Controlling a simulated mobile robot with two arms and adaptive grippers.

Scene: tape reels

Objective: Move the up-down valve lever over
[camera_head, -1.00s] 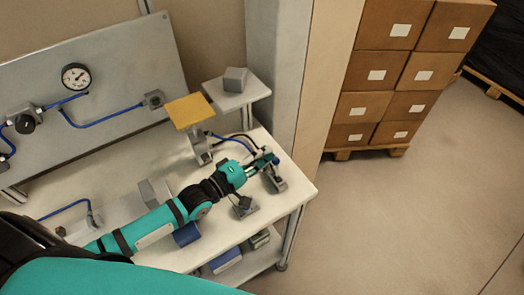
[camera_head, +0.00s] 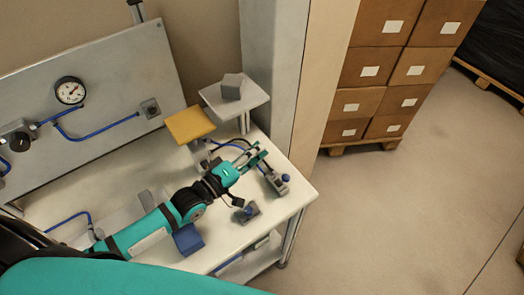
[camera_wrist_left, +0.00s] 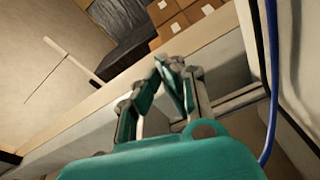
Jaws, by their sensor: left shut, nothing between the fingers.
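A small grey valve block (camera_head: 271,184) stands at the right end of the white bench. My right gripper is out of view.
A yellow plate (camera_head: 189,124) and a grey stand (camera_head: 236,102) with a grey block are behind the arm. A blue block (camera_head: 188,238) lies beside my forearm. A panel with a gauge (camera_head: 69,90) stands at the back left. Stacked boxes (camera_head: 371,71) stand beyond the bench.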

